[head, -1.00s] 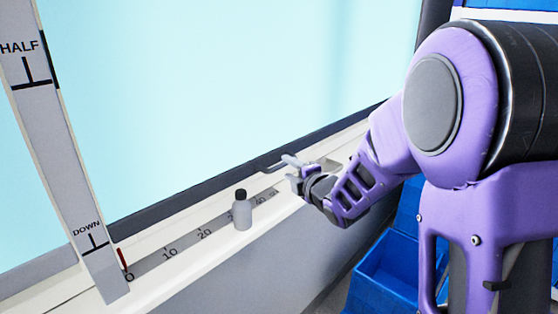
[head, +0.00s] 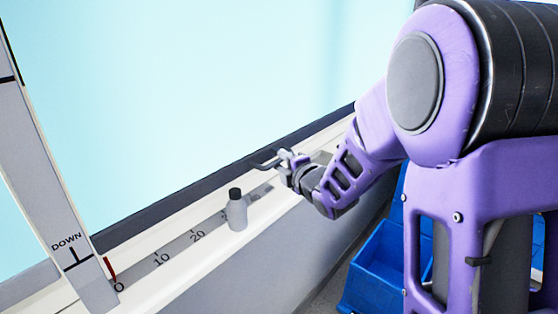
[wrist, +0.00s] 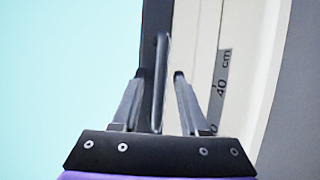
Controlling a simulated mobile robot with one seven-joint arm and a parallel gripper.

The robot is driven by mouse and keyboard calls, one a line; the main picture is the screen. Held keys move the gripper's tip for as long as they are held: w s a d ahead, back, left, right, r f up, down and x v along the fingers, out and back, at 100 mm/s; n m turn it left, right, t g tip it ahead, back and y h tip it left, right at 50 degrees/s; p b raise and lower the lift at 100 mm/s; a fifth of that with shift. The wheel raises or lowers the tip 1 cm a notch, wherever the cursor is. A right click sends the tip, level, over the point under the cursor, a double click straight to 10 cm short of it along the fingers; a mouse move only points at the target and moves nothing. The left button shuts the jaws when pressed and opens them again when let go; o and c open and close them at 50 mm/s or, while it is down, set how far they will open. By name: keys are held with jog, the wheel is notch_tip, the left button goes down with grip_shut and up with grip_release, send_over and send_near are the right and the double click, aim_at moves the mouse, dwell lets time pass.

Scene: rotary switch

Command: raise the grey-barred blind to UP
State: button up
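The blind is a dark grey bar (head: 180,198) along the bottom of the pale blue window, low by the sill. A thin grey loop handle (head: 262,164) sticks out from it. My gripper (head: 287,157) is at this handle, above the sill. In the wrist view, the handle (wrist: 160,85) stands between the two spread fingers of my gripper (wrist: 159,75), with a gap on each side. The upright label strip (head: 35,165) shows DOWN near its foot; its upper part is out of view.
A grey bottle (head: 237,213) with a dark cap stands on the sill, left of my gripper. A ruler strip (head: 180,243) lies along the sill, with a red pointer (head: 110,270) near its zero. Blue crates (head: 375,270) stand below at the right.

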grip_shut()
dwell(1.2)
